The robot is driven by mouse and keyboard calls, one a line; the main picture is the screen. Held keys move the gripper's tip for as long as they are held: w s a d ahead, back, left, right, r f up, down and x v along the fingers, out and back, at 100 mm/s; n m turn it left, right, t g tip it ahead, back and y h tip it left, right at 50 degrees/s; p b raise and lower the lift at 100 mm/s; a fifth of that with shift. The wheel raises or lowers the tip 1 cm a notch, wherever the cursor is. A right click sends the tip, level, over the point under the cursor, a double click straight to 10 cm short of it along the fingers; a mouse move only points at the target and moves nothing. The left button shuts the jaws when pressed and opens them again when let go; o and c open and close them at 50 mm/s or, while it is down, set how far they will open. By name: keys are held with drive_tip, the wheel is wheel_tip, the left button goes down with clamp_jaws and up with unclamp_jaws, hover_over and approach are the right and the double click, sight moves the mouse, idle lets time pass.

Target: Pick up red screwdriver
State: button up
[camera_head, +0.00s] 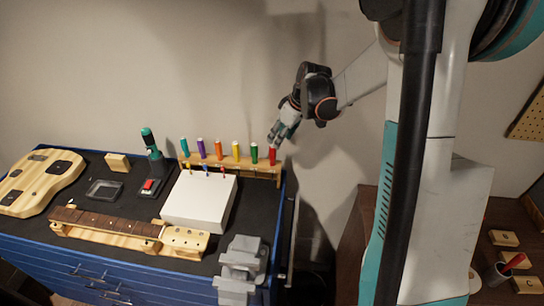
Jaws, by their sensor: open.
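The red screwdriver (272,156) stands upright at the right end of a wooden rack (240,166) at the back of the workbench. Only its red handle shows clearly. My gripper (276,138) is open just above and beside the top of the red handle, with its fingers pointing down. I cannot tell whether a finger touches the handle. Green, yellow, orange, purple and teal handles stand in the same rack to the left; the green one (254,153) is the closest neighbour.
A white box (200,200) lies in front of the rack. A grey vise (240,268) sits at the bench's front right. A guitar body (38,180), a neck on a wooden support (105,224) and a green-topped tool (152,145) occupy the left. The wall is close behind.

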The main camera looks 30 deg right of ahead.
hover_over(272, 165)
drive_tip(key=f, duration=0.5)
drive_tip(key=f+b, duration=0.1)
drive_tip(key=f, duration=0.1)
drive_tip(key=shift+w+d+f, duration=0.15)
drive_tip(key=shift+w+d, duration=0.15)
drive_tip(key=shift+w, duration=0.05)
drive_tip(key=shift+c, duration=0.5)
clamp_jaws()
